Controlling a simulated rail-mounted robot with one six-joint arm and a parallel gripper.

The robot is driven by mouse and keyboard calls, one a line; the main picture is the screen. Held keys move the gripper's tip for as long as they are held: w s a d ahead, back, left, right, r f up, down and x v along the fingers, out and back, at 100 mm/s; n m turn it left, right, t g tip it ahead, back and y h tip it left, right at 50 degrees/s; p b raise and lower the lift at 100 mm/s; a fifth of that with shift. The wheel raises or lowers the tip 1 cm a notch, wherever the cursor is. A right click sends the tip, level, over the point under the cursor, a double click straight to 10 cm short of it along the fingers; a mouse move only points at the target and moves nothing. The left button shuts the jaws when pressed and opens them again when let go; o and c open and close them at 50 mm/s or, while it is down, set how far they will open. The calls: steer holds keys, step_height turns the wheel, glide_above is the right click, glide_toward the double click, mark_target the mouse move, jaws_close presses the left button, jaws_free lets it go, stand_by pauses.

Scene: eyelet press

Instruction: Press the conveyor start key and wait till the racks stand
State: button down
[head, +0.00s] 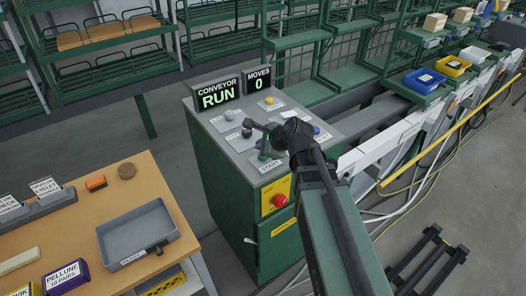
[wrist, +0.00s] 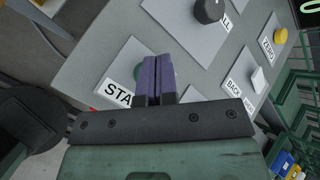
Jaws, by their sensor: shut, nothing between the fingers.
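The grey-topped control console (head: 233,135) carries the keys. The conveyor display (head: 220,95) reads "RUN" in green. In the wrist view my gripper (wrist: 157,62) is shut and empty, its purple fingers pointing at the green start key (wrist: 139,73). The fingers hide part of the key and of its "START" label (wrist: 117,95); I cannot tell whether they touch it. In the head view the START label (head: 270,166) shows below my wrist. Green racks (head: 335,45) stand along the conveyor behind the console; one moment does not show whether they move.
A second display (head: 259,79) reads "MOVES 0". A black knob (wrist: 208,10), a yellow key (wrist: 281,35) and a white key (wrist: 259,79) are near my fingers. A red stop button (head: 280,201) is on the console's front. A bench with a grey tray (head: 137,233) stands at left.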

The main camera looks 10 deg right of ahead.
step_height(320, 180, up, 5)
steer(key=p, duration=0.5)
steer(key=shift+r, duration=0.1)
stand_by(0.6)
steer(key=shift+s+f+n, duration=0.1)
steer(key=shift+f+n, duration=0.1)
steer(key=shift+n, duration=0.4)
steer(key=s+f+n+g+h, duration=0.2)
steer(key=s+n+g, duration=0.2)
steer(key=s+n, duration=0.3)
steer(key=s+f+n+g+h, duration=0.2)
steer(key=s+n, duration=0.5)
steer(key=n, duration=0.5)
steer(key=shift+s+d+f+g+h, duration=0.25)
steer(key=shift+s+f+g+h, duration=0.25)
steer(key=shift+g, duration=0.4)
